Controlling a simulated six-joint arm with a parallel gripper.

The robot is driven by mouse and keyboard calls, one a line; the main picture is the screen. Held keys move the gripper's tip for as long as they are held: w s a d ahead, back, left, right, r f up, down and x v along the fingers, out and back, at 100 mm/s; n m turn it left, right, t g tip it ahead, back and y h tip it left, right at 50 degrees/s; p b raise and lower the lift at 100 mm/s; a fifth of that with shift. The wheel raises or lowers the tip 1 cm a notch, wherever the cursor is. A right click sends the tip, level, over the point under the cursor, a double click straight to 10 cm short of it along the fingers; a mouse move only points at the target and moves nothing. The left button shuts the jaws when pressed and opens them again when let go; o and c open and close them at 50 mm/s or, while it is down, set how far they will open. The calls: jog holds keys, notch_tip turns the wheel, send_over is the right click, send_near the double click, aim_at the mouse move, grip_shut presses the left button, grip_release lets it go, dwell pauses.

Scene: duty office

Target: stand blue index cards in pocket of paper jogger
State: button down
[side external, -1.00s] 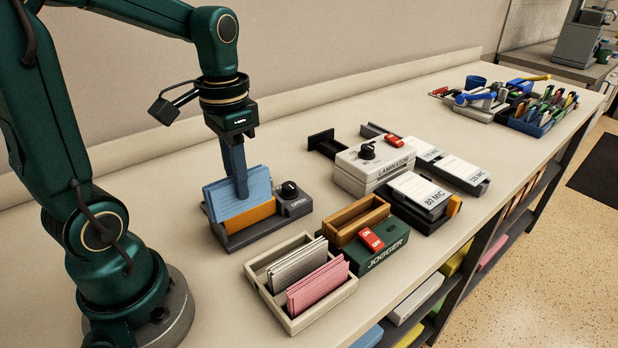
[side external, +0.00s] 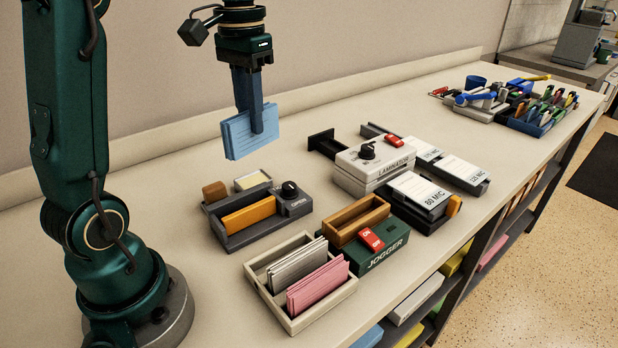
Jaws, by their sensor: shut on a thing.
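The blue index cards (side external: 238,138) are an upright stack with ruled lines, held in the air. My gripper (side external: 257,128) is shut on them, above and behind the dark grey device. The paper jogger (side external: 385,255) is a green box lettered JOGGER with a red ON/OFF switch (side external: 371,240). Its wooden pocket (side external: 357,219) stands open on top and looks empty. The cards are to the left of the jogger and well above the table, touching nothing but the gripper.
The dark grey device (side external: 240,235) with a knob holds an orange block. A cream tray (side external: 262,290) with grey and pink cards stands in front of the jogger. A laminator (side external: 372,165) and pouch trays (side external: 425,190) are behind it. An organizer (side external: 540,118) sits far right.

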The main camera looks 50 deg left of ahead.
jog(key=w+d+f+m, duration=0.2)
jog(key=w+d+f, duration=0.1)
jog(key=w+d, duration=0.8)
jog(key=shift+w+d+f, duration=0.35)
jog(key=shift+d, duration=0.5)
jog(key=shift+d+f, duration=0.1)
jog(key=shift+m, duration=0.3)
jog(key=shift+d+f, duration=0.2)
jog(key=shift+f, duration=1.35)
jog(key=shift+d+f, duration=0.15)
jog(key=shift+f, duration=1.45)
jog(key=shift+d+f, duration=0.2)
jog(key=shift+f, duration=1.35)
